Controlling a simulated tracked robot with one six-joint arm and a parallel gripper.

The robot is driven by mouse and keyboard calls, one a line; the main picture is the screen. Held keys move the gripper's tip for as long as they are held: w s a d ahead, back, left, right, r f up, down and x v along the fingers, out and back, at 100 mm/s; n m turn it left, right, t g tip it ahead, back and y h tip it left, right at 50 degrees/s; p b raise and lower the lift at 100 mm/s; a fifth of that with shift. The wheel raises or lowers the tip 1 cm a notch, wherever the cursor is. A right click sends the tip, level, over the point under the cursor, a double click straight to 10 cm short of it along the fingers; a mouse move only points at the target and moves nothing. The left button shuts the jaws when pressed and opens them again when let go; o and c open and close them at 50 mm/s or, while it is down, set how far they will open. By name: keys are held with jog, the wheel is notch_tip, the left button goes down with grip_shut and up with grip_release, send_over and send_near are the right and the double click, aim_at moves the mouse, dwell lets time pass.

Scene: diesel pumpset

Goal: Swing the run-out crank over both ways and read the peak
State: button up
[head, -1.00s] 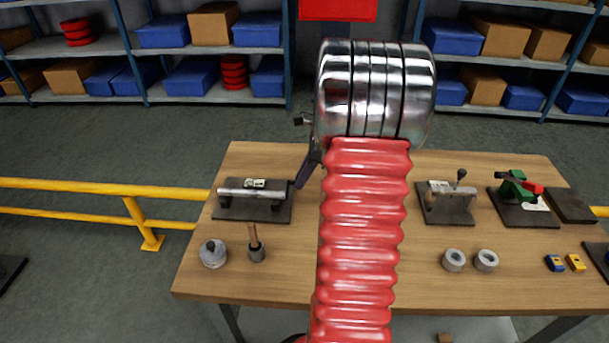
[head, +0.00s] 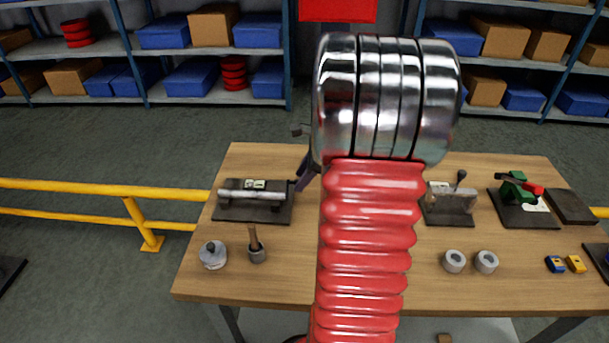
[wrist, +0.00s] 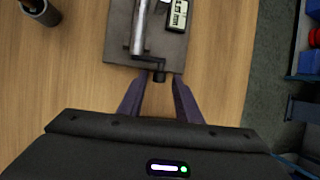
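The run-out fixture is a dark base plate (head: 228,212) carrying a bright horizontal shaft (head: 250,195) and a small digital readout (head: 256,184). In the wrist view the shaft (wrist: 140,30) points toward my gripper, and the readout (wrist: 177,16) lies to its right; its digits are too small to read surely. A black crank (wrist: 150,62) sits at the shaft's near end, its handle (wrist: 159,76) between or just ahead of my fingertips. My gripper (wrist: 158,84) is open, with a gap on both sides of the handle. In the head view my arm hides most of the gripper (head: 299,186).
Other fixtures (head: 452,205), two grey rings (head: 454,261) and a green clamp (head: 514,188) are to the right. A yellow rail (head: 90,190) runs left of the table.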

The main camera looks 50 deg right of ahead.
jog(key=shift+o, duration=0.3)
jog(key=v, duration=1.3)
jog(key=shift+s+r, duration=0.25)
jog(key=shift+r, duration=0.05)
jog(key=w+a+r+n, duration=0.2)
jog(key=a+n, duration=1.1)
jog(key=a, duration=0.8)
jog(key=s+a+f+n, duration=0.1)
jog(key=s+a+n, duration=0.3)
jog(key=a+n, duration=0.3)
jog(key=s+a+f+n+h, duration=0.1)
jog(key=s+a+n, duration=0.3)
jog(key=a+n, duration=0.3)
jog(key=shift+a+n+t, duration=0.4)
jog(key=shift+a, duration=0.45)
